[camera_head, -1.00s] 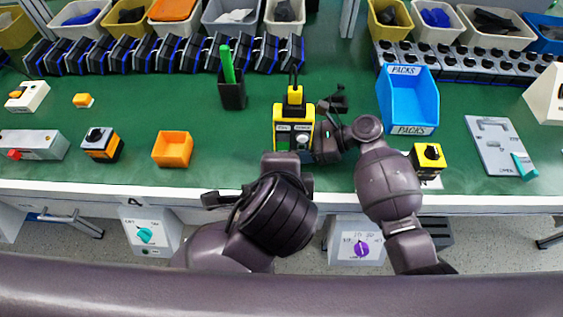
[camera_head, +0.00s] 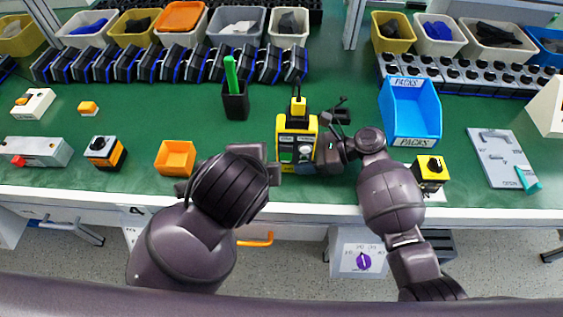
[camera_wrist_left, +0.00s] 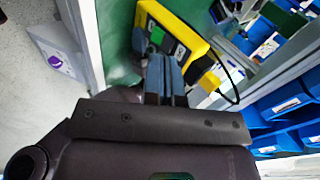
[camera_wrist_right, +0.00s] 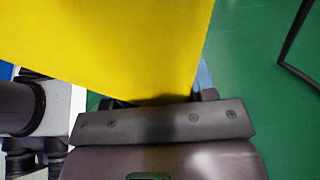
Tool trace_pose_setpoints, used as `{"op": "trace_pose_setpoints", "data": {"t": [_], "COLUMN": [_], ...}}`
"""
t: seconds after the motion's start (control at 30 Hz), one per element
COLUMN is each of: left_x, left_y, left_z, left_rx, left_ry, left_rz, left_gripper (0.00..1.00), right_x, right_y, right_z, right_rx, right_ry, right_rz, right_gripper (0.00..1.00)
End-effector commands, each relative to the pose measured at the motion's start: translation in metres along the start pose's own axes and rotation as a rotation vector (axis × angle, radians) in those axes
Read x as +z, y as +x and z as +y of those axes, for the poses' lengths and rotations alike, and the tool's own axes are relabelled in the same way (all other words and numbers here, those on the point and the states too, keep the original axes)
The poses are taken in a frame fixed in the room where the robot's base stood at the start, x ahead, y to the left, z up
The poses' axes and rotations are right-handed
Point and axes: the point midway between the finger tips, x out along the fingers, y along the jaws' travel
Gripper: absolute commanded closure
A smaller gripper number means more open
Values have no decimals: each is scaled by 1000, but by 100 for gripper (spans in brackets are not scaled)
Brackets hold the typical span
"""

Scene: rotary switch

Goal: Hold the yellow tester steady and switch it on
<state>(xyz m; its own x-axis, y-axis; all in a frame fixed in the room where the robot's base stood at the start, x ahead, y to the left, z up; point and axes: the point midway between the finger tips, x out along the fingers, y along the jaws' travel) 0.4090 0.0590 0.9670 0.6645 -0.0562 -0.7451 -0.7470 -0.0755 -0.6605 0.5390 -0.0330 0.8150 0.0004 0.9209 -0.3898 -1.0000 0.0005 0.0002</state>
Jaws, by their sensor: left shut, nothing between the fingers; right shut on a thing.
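The yellow tester (camera_head: 298,124) stands on the green bench top, in the middle of the head view. Its face has a dark panel with a light round knob and a green patch. In the left wrist view the tester (camera_wrist_left: 186,36) shows a bright green square on its face. My right gripper (camera_head: 324,152) is shut on the tester's right side. The tester's yellow body (camera_wrist_right: 120,45) fills the upper left of the right wrist view. My left gripper (camera_wrist_left: 166,78) is shut and empty, its fingertips close to the tester's face; contact cannot be told.
An orange bin (camera_head: 175,158) lies left of the tester. A black pen cup (camera_head: 236,106) stands behind it. The blue PACKS bin (camera_head: 411,112) and a yellow switch box (camera_head: 431,171) are to the right. A cable runs from the yellow plug (camera_head: 298,106) behind the tester.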

Motion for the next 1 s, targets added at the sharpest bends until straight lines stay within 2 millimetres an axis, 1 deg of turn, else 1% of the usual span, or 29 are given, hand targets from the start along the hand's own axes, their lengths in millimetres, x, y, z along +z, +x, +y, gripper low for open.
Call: {"op": "trace_pose_setpoints", "data": {"t": [0.1, 0.23, 0.5, 0.6, 1.0], "left_x": [7, 9, -1, -4, -4], "left_y": [2, 0, -9, -11, -9], "left_z": [-3, -3, 7, 10, 10], "left_rx": [60, 130, 248, 270, 271], "left_ry": [-41, -85, -140, -152, -163], "left_rz": [65, 141, 263, 280, 276], "left_gripper": [100, 100, 100, 100, 100], "right_x": [0, 0, 0, 0, 0], "right_y": [0, 0, 0, 0, 0], "right_z": [0, 0, 0, 0, 0], "right_rx": [0, 0, 0, 0, 0], "right_ry": [-1, -1, -1, -1, -1], "right_rz": [-1, -1, -1, -1, -1], "right_gripper": [74, 74, 74, 74, 74]}}
